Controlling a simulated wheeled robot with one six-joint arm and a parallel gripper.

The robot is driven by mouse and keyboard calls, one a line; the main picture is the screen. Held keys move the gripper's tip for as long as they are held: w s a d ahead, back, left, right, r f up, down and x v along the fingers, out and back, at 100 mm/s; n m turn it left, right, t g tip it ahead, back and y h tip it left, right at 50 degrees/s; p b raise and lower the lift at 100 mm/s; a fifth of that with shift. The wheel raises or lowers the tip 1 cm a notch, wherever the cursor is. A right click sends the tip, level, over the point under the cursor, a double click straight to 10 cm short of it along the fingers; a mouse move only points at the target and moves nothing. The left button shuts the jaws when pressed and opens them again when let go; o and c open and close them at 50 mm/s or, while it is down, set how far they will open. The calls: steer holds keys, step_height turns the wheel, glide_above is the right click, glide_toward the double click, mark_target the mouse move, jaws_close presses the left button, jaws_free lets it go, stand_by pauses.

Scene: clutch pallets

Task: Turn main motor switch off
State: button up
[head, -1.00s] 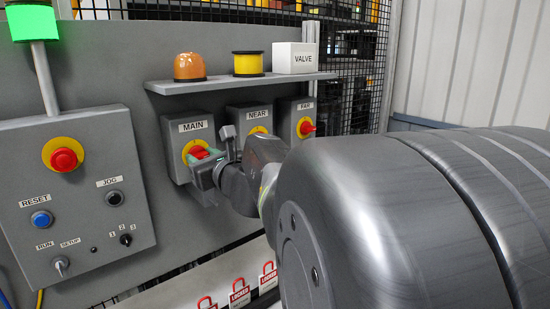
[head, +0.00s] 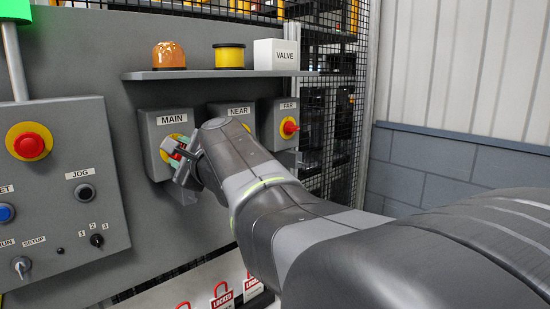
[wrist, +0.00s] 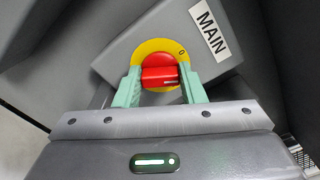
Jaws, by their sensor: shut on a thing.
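The main motor switch is a red rotary handle on a yellow disc (wrist: 147,51), on a grey box labelled MAIN (head: 172,119). The red handle (wrist: 160,72) shows in the wrist view between the pale green fingers of my gripper (wrist: 160,85), which is shut on it. A "0" mark shows on the disc, on the side toward the MAIN label. In the head view my gripper (head: 180,152) is at this switch and hides part of it. I cannot tell exactly which mark the handle points to.
A NEAR switch box (head: 238,111) and a FAR switch box (head: 285,133) sit to the right; my arm partly covers NEAR. A shelf (head: 220,74) with lamps and a VALVE box is above. A control panel (head: 60,190) is at left, padlock tags (head: 222,297) below.

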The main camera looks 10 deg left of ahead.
steer(key=n+b, duration=0.2)
steer(key=n, duration=0.1)
steer(key=shift+f+n, duration=0.1)
steer(key=shift+n, duration=0.2)
steer(key=shift+n+b, duration=0.75)
steer(key=shift+n, duration=0.45)
steer(key=o, duration=1)
steer(key=shift+a, duration=0.1)
